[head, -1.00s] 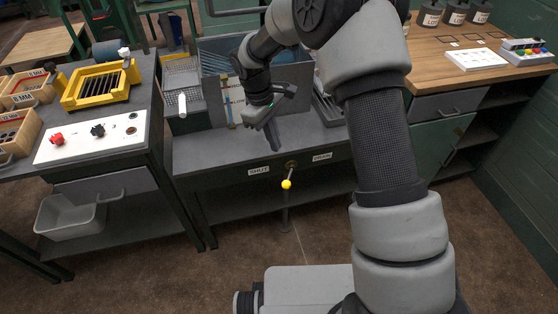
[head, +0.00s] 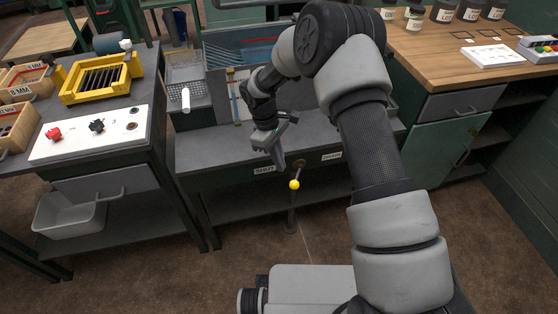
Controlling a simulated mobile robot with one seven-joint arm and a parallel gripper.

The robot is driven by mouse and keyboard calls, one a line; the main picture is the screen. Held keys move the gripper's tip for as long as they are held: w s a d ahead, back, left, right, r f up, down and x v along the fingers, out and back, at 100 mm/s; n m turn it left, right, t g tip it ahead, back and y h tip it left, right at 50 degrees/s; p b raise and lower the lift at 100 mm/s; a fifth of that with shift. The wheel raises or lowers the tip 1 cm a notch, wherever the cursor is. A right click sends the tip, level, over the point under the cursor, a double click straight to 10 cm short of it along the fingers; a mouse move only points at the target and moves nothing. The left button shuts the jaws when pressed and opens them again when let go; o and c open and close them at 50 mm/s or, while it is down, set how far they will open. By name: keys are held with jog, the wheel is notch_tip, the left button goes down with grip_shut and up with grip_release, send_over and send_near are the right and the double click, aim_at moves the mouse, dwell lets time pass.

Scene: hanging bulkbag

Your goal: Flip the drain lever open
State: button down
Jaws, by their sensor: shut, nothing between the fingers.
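The drain lever (head: 294,184) has a yellow ball knob on a short rod. The rod comes from a round brass pivot (head: 299,164) on the front of the grey bench, and the knob hangs low, slightly left of the pivot. A "SHUT" label (head: 264,170) is left of the pivot and a second label (head: 331,156), seemingly "DRAIN", is to its right. My gripper (head: 280,165) is shut and empty. It points down at the bench front, just above and left of the knob in the picture. I cannot tell whether it touches the lever.
The bench edge (head: 225,160) runs behind my gripper. A control panel (head: 90,133) with red and black knobs stands on the left table. A wooden counter (head: 440,45) with jars is at right. The floor before the lever is clear.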

aim_at(297, 183)
jog(key=b+x, duration=0.1)
jog(key=x, duration=0.5)
jog(key=shift+f, duration=0.2)
jog(key=shift+s+d+n, duration=0.35)
jog(key=shift+d+n, duration=0.05)
jog(key=shift+n, duration=0.1)
jog(key=shift+s+d+r+n+t+h+p, duration=0.15)
jog(key=shift+s+d+n+p, duration=0.15)
jog(key=shift+n, duration=0.25)
jog(key=shift+s+d+f+n+t+h+p, duration=0.1)
jog(key=shift+s+d+n+t+h+p, duration=0.05)
jog(key=shift+d+n, duration=0.35)
jog(key=n, duration=0.1)
jog(key=d+n, duration=0.1)
jog(key=n, duration=0.1)
jog(key=shift+s+d+t+p, duration=0.3)
jog(key=shift+s+t+p, duration=0.05)
jog(key=shift+t, duration=0.05)
jog(key=shift+w+d+n+t+y+p, duration=0.15)
jog(key=shift+d+n+t, duration=0.1)
jog(key=shift+d+n, duration=0.75)
jog(key=shift+w+d+n+t+y+p, duration=0.25)
jog(key=shift+d+n, duration=0.35)
jog(key=shift+n, duration=0.75)
jog(key=shift+s+d+n+t+p, duration=0.1)
jog(key=shift+d+n+t, duration=0.2)
jog(key=shift+d+n, duration=0.7)
jog(key=shift+a+n, duration=0.1)
jog(key=shift+n, duration=0.2)
jog(key=shift+r, duration=0.1)
